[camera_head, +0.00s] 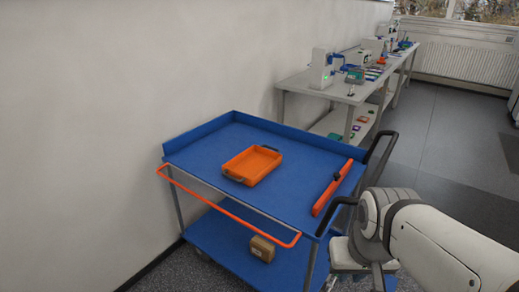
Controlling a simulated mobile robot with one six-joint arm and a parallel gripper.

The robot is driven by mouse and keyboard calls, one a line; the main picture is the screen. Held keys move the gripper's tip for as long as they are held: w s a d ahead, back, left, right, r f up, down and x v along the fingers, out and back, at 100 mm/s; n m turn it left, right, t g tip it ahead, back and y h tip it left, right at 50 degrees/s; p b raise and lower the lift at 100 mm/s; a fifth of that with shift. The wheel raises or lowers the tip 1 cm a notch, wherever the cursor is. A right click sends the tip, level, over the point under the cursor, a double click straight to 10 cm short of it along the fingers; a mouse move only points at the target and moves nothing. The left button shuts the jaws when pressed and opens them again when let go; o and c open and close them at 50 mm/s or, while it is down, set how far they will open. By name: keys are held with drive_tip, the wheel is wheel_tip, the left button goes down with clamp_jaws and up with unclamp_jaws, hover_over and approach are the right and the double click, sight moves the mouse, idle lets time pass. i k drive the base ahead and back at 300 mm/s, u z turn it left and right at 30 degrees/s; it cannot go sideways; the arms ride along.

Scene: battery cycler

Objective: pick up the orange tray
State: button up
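The orange tray (253,164) is a shallow rectangular tray. It lies on the blue top shelf of a cart in the head view and looks empty. My arm comes in from the lower right, over the cart's right front corner. My gripper (368,283) shows only in part at the bottom edge, right of and apart from the tray. Its fingertips are cut off or hidden, so its opening cannot be seen.
The blue cart (203,153) has raised walls, an orange front rail and black handles. A long orange bar-like object (331,188) lies on its right side. A bench with equipment (318,90) stands behind, along the wall. The floor at right is clear.

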sight(251, 167)
drive_tip(key=z, duration=0.05)
drive_tip(key=i, duration=1)
drive_tip(key=u, duration=0.1)
